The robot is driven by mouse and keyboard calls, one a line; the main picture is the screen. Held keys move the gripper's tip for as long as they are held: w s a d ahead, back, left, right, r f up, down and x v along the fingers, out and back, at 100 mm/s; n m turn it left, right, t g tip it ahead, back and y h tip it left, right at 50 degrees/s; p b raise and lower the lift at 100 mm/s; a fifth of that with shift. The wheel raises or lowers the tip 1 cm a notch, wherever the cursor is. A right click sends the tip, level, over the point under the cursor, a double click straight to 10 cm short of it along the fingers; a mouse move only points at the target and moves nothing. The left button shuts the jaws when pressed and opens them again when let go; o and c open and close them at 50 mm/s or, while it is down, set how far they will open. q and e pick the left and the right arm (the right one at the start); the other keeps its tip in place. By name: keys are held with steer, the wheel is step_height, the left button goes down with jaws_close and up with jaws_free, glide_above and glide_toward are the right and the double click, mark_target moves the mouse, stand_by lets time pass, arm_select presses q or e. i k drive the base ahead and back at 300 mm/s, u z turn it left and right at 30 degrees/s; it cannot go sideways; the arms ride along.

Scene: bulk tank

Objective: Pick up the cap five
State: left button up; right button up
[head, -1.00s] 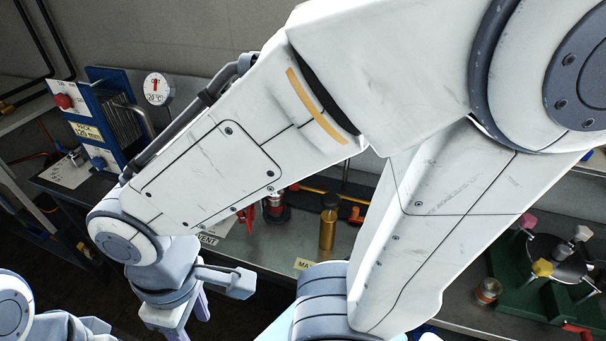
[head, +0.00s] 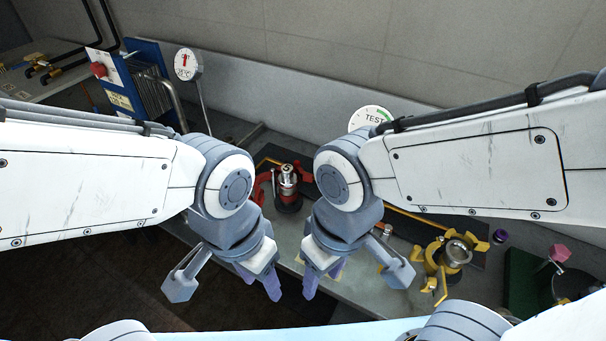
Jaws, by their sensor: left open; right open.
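A small dark purple round piece (head: 500,236) lies on the bench at the right, apart from both grippers. A yellow clamp-like fitting with a metal ring (head: 456,254) stands to its left. A red fitting with a metal top (head: 288,186) stands at the bench middle, behind my grippers. My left gripper (head: 260,282) is open and empty, pointing down near the bench's front edge. My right gripper (head: 322,280) is open and empty beside it, over the bench. My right wrist hides part of the bench.
A green block (head: 524,280) with a pink knob (head: 559,253) stands at the far right. A round TEST gauge (head: 372,118) is partly behind my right arm. A dial thermometer (head: 187,64) and a blue plate unit (head: 146,58) stand back left. Dark floor lies below left.

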mark_target(287, 178)
steer(key=u, duration=0.15)
steer(key=k, duration=0.2)
steer(key=u, duration=1)
steer(key=k, duration=1.1)
steer(key=u, duration=0.7)
steer(key=i, duration=0.9)
steer(key=z, duration=1)
steer(key=i, duration=1.15)
steer(key=z, duration=1.25)
steer(key=i, duration=0.2)
steer(key=z, duration=0.1)
